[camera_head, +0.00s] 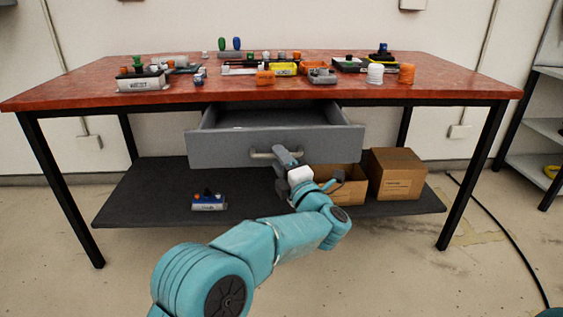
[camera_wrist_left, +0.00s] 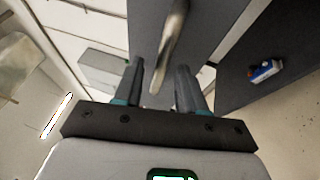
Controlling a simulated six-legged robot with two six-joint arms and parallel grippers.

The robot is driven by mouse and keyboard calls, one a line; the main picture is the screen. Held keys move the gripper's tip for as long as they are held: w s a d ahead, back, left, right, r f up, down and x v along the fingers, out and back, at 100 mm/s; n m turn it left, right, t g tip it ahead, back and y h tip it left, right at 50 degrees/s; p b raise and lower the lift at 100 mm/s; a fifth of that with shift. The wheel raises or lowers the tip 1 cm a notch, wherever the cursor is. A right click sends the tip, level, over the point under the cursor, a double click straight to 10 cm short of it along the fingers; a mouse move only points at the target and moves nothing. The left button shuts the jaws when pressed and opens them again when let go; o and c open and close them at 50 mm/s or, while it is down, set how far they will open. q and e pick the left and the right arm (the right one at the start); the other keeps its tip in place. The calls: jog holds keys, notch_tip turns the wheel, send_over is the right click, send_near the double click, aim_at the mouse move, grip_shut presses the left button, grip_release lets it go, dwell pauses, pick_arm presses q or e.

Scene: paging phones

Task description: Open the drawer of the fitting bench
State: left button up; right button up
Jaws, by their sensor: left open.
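The grey drawer (camera_head: 222,149) stands pulled out from under the red-topped bench (camera_head: 140,101), and part of its inside shows. Its pale bar handle (camera_head: 262,154) runs across the middle of the front. My left gripper (camera_head: 285,157) is at the handle's right part. In the left wrist view the handle (camera_wrist_left: 172,45) lies between the two open fingers of the gripper (camera_wrist_left: 158,85); whether either finger touches it I cannot tell. My right gripper is not in view.
Several small devices and caps, such as an orange cap (camera_head: 407,73), stand on the bench top. The lower shelf (camera_head: 150,185) holds a small blue device (camera_head: 208,201) and cardboard boxes (camera_head: 396,174). A black cable (camera_head: 500,225) lies on the floor at right.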

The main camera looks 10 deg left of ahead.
pick_arm(q)
jog(key=shift+d, duration=0.1)
jog(key=p+v, duration=0.2)
jog(key=v, duration=1.4)
jog(key=shift+p, duration=0.4)
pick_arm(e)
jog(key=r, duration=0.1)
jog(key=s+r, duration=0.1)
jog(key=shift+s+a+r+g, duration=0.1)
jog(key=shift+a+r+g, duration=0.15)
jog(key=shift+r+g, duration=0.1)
pick_arm(q)
jog(key=shift+s, duration=0.1)
